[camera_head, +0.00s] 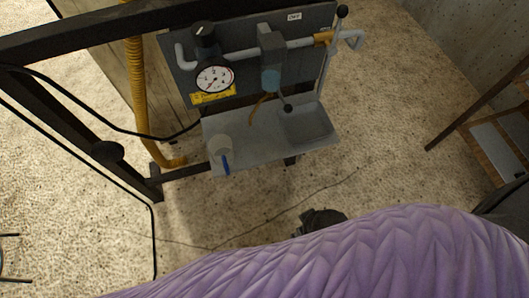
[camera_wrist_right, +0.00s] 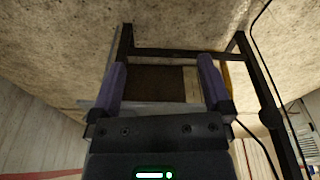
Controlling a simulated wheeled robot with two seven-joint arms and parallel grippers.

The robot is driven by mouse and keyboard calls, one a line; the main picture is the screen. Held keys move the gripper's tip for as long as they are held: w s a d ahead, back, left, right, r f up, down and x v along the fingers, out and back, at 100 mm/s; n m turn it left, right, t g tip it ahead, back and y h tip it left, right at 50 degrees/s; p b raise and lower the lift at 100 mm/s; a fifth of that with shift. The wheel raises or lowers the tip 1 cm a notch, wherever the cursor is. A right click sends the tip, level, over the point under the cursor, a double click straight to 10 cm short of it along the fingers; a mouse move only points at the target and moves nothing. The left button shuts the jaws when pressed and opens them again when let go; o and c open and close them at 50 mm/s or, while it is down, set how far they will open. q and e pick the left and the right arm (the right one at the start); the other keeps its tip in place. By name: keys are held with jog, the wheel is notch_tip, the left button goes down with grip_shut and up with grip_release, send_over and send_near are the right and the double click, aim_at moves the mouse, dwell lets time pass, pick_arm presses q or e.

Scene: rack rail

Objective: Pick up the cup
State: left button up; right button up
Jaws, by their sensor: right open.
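The cup (camera_head: 220,147) is small and pale with a blue handle. It stands at the left end of a grey shelf (camera_head: 255,143) below a dark panel in the head view. I cannot make it out in the right wrist view. My right gripper (camera_wrist_right: 163,84) is open, with its two purple fingers wide apart and nothing seen held between them. It is not clearly seen in the head view, so its distance from the cup cannot be told. My left gripper is in neither view.
The panel (camera_head: 180,75) carries a round gauge (camera_head: 214,78), pipes and a valve above the shelf. A shallow basin (camera_head: 305,124) is at the shelf's right. A black frame and yellow hose (camera_head: 137,85) stand left. A wooden rack (camera_head: 477,112) stands right. Carpet between is mostly clear.

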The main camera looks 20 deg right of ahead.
notch_tip(320, 180, up, 3)
jog(key=w+a+t+b, duration=0.1)
jog(key=w+b, duration=0.2)
jog(key=b, duration=0.2)
jog(key=n+t+y+b, duration=0.2)
jog(key=t+y, duration=0.3)
jog(key=t, duration=0.5)
send_near(227, 154)
jog(key=w, duration=0.1)
jog(key=b+x, duration=0.5)
jog(key=x, duration=0.4)
jog(key=shift+w+a+f, duration=0.1)
jog(key=shift+a+f, duration=0.1)
jog(key=shift+f, duration=0.05)
jog(key=shift+w+a, duration=0.1)
jog(key=shift+w, duration=0.2)
jog(key=shift+r, duration=0.15)
jog(key=c, duration=0.9)
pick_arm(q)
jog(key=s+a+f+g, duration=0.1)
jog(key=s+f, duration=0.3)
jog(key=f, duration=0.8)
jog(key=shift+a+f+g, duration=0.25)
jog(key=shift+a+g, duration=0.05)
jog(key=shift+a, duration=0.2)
